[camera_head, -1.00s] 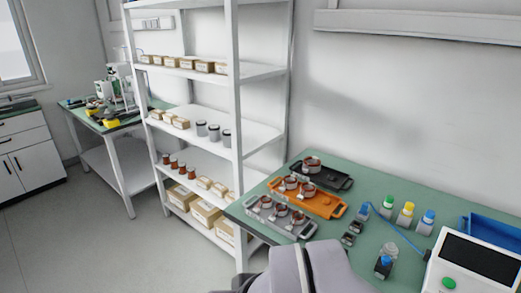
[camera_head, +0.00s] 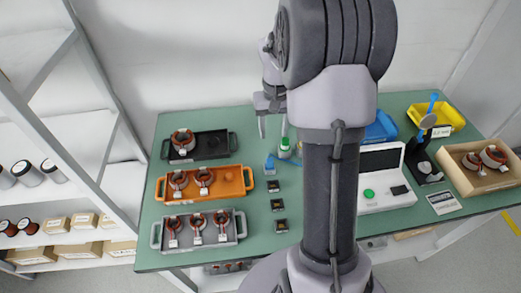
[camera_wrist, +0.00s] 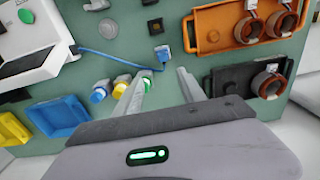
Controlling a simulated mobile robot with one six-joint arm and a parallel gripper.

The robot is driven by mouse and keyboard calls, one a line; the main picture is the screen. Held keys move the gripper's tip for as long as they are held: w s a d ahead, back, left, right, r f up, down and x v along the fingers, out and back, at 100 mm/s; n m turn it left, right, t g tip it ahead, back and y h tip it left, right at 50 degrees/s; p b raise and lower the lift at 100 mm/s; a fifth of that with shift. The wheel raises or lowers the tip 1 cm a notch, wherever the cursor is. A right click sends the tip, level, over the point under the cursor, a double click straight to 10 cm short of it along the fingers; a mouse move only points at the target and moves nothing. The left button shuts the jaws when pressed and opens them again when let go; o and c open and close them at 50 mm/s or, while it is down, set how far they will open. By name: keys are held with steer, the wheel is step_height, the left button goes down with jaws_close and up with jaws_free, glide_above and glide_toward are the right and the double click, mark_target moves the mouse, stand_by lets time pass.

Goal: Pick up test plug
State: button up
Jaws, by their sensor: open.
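The test plug, a small blue block, stands on the green table (camera_head: 222,253); it shows in the head view (camera_head: 270,164) and, with its blue cable, in the wrist view (camera_wrist: 162,52). The cable runs from it to the white tester (camera_wrist: 32,40). My gripper (camera_head: 273,128) is above the back of the table, empty, its fingers pointing down. In the wrist view my gripper (camera_wrist: 162,78) is open, with the plug ahead, in line with the gap between the fingertips. The fingers are apart from the plug.
A green-capped bottle (camera_wrist: 121,86) is close beside one finger. Blue (camera_wrist: 100,93) and yellow (camera_wrist: 110,108) bottles stand near it. Small dark blocks (camera_head: 277,204) lie in front of the plug. Orange (camera_head: 232,187), grey (camera_head: 185,237) and black (camera_head: 212,144) trays lie to the left.

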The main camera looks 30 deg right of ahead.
steer(key=b, duration=0.3)
glide_toward(270, 160)
steer(key=f, duration=0.5)
steer(key=shift+d, duration=0.35)
steer(key=f+b, duration=0.1)
steer(key=f, duration=0.1)
steer(key=f+b, duration=0.2)
steer(key=f, duration=0.1)
steer(key=shift+w+a+f, duration=0.1)
steer(key=shift+a+f, duration=0.2)
steer(key=shift+f, duration=0.05)
steer(key=shift+r, duration=0.15)
steer(key=shift+c, duration=0.2)
jaws_close()
